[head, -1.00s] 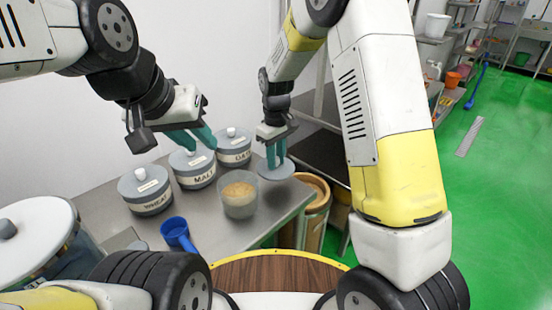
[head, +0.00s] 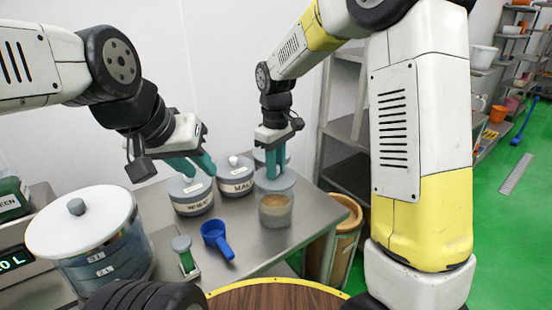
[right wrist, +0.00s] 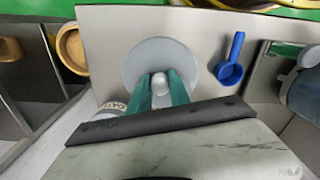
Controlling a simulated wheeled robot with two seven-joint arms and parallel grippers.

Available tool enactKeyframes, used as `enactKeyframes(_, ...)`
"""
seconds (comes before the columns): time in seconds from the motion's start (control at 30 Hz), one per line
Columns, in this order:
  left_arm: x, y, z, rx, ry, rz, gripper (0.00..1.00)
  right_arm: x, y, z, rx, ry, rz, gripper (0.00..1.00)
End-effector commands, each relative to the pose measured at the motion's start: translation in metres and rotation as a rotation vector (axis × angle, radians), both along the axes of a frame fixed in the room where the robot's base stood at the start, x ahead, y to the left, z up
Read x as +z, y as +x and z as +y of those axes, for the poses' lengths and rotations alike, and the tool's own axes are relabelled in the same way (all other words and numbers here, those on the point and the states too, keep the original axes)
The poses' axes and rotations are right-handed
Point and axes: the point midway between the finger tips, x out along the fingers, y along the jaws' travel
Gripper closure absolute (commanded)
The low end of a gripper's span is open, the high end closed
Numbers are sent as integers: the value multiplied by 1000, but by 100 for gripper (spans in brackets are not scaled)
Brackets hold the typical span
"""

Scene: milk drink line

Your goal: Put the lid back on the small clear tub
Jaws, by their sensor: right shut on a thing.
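The small clear tub (head: 275,212), with tan contents, stands on the steel table in the head view. Its round grey lid (head: 272,182) is at the tub's mouth; I cannot tell whether it is seated or just above. My right gripper (head: 271,168) points down and is shut on the lid's knob. In the right wrist view, the lid (right wrist: 146,55) shows as a flat disc with the knob (right wrist: 159,84) between the fingers; it hides the tub. My left gripper (head: 204,169) is open and empty, above the wheat canister.
The wheat canister (head: 192,204), malt canister (head: 236,186) and another canister (head: 259,155) stand behind and left of the tub. A blue scoop (head: 216,238) lies left of it. A large white-lidded container (head: 95,250) is at the left. A brown bin (head: 346,235) stands beyond the right edge.

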Motion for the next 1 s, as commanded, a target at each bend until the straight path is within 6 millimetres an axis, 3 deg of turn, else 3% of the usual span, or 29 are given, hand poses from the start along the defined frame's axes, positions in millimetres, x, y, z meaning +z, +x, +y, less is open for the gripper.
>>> enactKeyframes(0.5, 0, 0, 0, 0, 0, 0, 71, -46, 0, 0, 0, -1, 2, 100)
enactKeyframes(1.0, 0, 0, 0, 0, 0, 0, 71, -51, 0, 0, 0, 0, 0, 100)
